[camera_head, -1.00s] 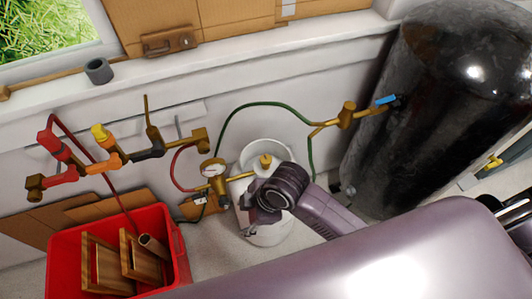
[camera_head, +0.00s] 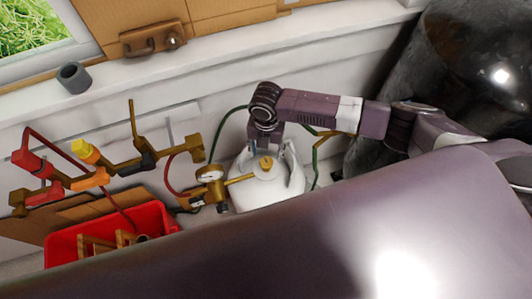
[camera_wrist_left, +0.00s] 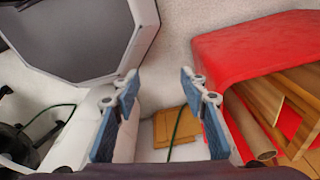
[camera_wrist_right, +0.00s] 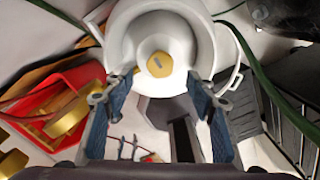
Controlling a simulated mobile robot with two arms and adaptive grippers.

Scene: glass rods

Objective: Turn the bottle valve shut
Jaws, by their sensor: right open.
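The white gas bottle (camera_head: 275,190) stands on the floor by the wall, with a brass valve knob (camera_head: 265,164) on top. In the right wrist view the knob (camera_wrist_right: 159,65) sits just beyond the fingertips, near the middle, within the bottle's collar (camera_wrist_right: 205,48). My right gripper (camera_head: 267,146) hangs above the bottle, pointing down, open and empty; its spread fingers (camera_wrist_right: 158,88) show in its wrist view. Whether it touches anything is unclear. My left gripper (camera_wrist_left: 159,78) is open and empty, seen only in its own wrist view.
A pressure gauge (camera_head: 209,174) and brass pipe sit left of the knob. Valves with red, yellow and orange handles (camera_head: 85,150) line the wall. A red crate (camera_head: 75,244) holds wooden pieces at lower left. A dark tank (camera_head: 440,70) stands at the right.

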